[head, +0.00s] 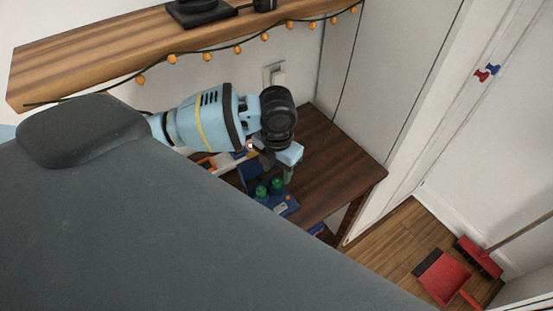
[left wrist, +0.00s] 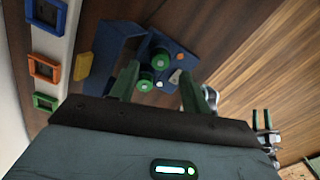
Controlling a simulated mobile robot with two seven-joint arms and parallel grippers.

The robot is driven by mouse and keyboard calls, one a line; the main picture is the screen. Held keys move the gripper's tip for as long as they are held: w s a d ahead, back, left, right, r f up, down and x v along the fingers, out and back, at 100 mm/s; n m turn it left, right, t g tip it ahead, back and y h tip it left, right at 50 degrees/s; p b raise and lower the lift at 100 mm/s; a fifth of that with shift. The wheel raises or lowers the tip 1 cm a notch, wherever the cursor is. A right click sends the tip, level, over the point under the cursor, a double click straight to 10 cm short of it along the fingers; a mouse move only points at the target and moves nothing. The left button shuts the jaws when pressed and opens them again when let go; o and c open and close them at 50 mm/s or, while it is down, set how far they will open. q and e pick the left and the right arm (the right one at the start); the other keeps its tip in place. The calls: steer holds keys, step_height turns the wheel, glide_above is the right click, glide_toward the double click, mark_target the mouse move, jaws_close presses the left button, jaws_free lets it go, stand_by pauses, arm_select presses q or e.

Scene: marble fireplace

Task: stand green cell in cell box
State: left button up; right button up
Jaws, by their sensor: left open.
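A blue cell box (head: 286,207) sits on the dark wooden table; it also shows in the left wrist view (left wrist: 187,62). My left gripper (head: 279,172) is open above the box. In the left wrist view its green fingers (left wrist: 160,75) are spread, with the cells between them nearer the left finger; I see no grip on either. A small pale round end (left wrist: 210,96) shows beyond the right finger, partly hidden. My right gripper is out of view.
A blue upright bracket (left wrist: 108,50) stands beside the box. A white strip with coloured square frames (left wrist: 45,68) and a yellow block (left wrist: 84,66) lie to its left. A wooden shelf (head: 130,45) with string lights hangs above. The table's right part (head: 335,160) is clear.

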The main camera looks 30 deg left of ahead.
mark_target(277, 181)
arm_select(q)
steer(key=shift+r, duration=1.9)
steer(key=shift+s+d+f, duration=0.1)
steer(key=shift+f, duration=0.05)
